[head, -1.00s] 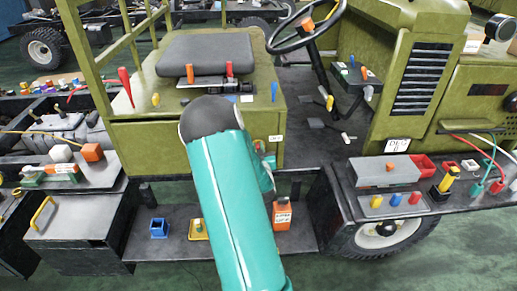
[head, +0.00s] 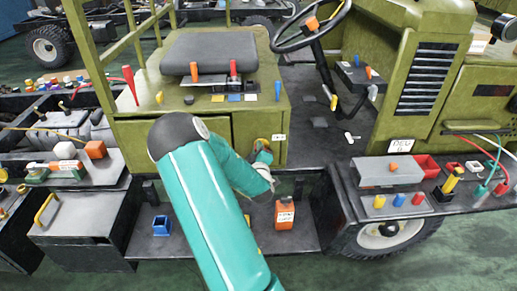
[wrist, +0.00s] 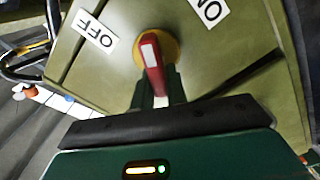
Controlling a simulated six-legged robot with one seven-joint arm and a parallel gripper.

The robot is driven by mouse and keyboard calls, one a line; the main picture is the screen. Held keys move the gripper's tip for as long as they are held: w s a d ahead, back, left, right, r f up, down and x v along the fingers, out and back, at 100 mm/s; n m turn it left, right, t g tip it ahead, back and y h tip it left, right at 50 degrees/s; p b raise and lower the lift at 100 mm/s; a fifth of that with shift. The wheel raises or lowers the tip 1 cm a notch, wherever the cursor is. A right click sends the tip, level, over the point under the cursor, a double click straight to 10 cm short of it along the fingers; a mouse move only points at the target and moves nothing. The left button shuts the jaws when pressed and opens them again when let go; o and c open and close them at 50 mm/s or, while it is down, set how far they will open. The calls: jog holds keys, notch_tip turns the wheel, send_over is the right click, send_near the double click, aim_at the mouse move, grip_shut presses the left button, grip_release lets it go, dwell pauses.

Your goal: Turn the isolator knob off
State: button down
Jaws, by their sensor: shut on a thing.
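The isolator knob (wrist: 152,55) is a red handle with a white mark on a round yellow base, on the olive panel (wrist: 215,65). In the wrist view its white-marked end lies near the top, between an OFF label (wrist: 95,38) at left and an ON label (wrist: 208,10) at right. My gripper (wrist: 156,85) is shut on the knob's lower part, with a dark green finger on each side. In the head view my gripper (head: 262,158) is against the seat box front, and a bit of the yellow base (head: 260,143) shows behind it.
The seat box top carries several levers and switches, including a red lever (head: 129,84). An orange box (head: 285,214) and a blue holder (head: 160,226) stand on the step (head: 185,245) below. The steering wheel (head: 310,25) is up right.

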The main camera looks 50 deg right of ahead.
jog(key=n, duration=0.3)
jog(key=shift+a+f+n, duration=0.1)
jog(key=shift+f+n, duration=0.2)
jog(key=shift+f, duration=0.05)
jog(key=shift+f+n, duration=0.2)
jog(key=shift+n, duration=1.1)
jog(key=c, duration=1.4)
grip_release()
jog(key=v, duration=1.3)
jog(key=shift+s+a, duration=0.25)
